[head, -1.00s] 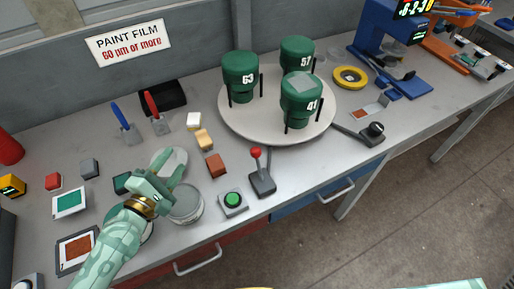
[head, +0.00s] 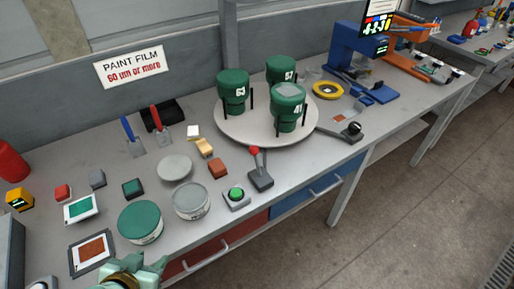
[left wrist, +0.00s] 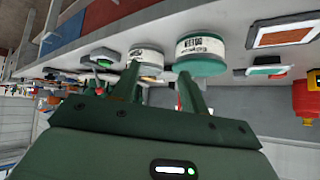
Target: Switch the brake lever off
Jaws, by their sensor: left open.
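A lever with a red ball knob (head: 254,151) and a dark grey base (head: 261,179) stands near the bench's front edge, before the turntable. Its stick is close to upright. A second lever with a black knob (head: 354,128) lies low at the turntable's right; no label shows which is the brake. My left gripper (head: 150,264) is at the bottom of the head view, partly cut off, well left of both levers. In the left wrist view its two fingers (left wrist: 160,85) are apart and empty. My right gripper is in neither view.
A round turntable (head: 232,128) carries green cylinders 63, 57 and 41. A green button box (head: 236,198) stands left of the red-knob lever. A grey tin (head: 191,201) and a green-topped tin (head: 141,223) stand between my gripper and the levers.

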